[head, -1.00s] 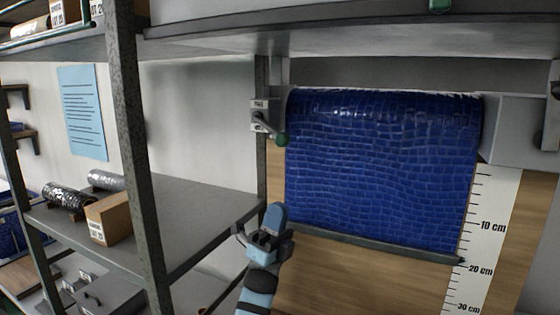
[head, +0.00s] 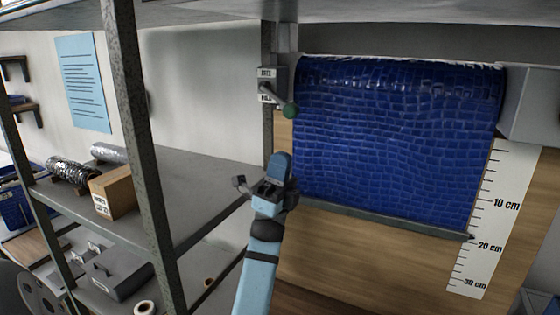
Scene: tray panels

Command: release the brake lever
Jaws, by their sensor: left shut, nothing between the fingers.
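The brake lever (head: 280,101) is a short grey arm with a dark green knob (head: 290,110) at its end. It slopes down and right from a light grey plate (head: 267,85) beside the roll's upper left. The plate has two small labels, too small to read surely. A blue, scaly-patterned sheet (head: 395,145) hangs from the roll, with a grey bar (head: 385,220) along its lower edge. My left gripper (head: 279,168) is shut and empty, below the knob and apart from it in the picture. My right gripper is not in view.
A grey shelf post (head: 140,150) and shelf board (head: 190,180) stand left of my arm, with a cardboard box (head: 115,192) on the board. A white centimetre scale (head: 497,205) is right of the sheet. Wood panel (head: 350,260) shows below the bar.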

